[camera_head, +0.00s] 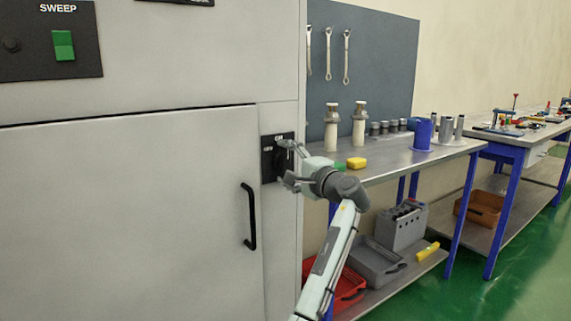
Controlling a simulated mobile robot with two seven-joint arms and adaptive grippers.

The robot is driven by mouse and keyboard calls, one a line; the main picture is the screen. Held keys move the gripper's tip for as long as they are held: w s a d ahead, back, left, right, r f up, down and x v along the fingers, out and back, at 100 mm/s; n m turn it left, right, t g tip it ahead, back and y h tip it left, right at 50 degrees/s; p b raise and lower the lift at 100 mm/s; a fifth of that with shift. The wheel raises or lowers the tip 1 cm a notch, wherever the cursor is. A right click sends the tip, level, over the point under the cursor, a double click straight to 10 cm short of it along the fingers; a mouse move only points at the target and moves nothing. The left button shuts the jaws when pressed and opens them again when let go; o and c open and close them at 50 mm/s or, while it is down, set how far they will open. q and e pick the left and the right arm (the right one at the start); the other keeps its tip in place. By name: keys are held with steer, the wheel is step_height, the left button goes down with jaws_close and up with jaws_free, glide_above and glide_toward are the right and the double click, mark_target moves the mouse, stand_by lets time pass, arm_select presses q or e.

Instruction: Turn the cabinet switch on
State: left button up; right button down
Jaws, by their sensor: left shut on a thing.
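The cabinet switch (268,164) is a black plate with white lettering on the right part of the grey cabinet (140,220) front. My left gripper (288,166) is at this switch, shut on its knob, which the fingers mostly hide. The lettering above the knob is too small to read surely, and I cannot tell which way the knob is turned. My left arm comes up from below. My right gripper is out of view.
A dark panel labelled SWEEP with a green button (63,45) is at upper left. A steel workbench (400,163) with cylinders stands behind my arm. Green floor (500,290) is clear at lower right.

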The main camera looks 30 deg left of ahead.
arm_select(q)
steer(key=o, duration=1.2)
steer(key=shift+c, duration=0.2)
steer(key=shift+d, duration=0.3)
steer(key=v, duration=1.1)
steer(key=shift+s+d, duration=0.15)
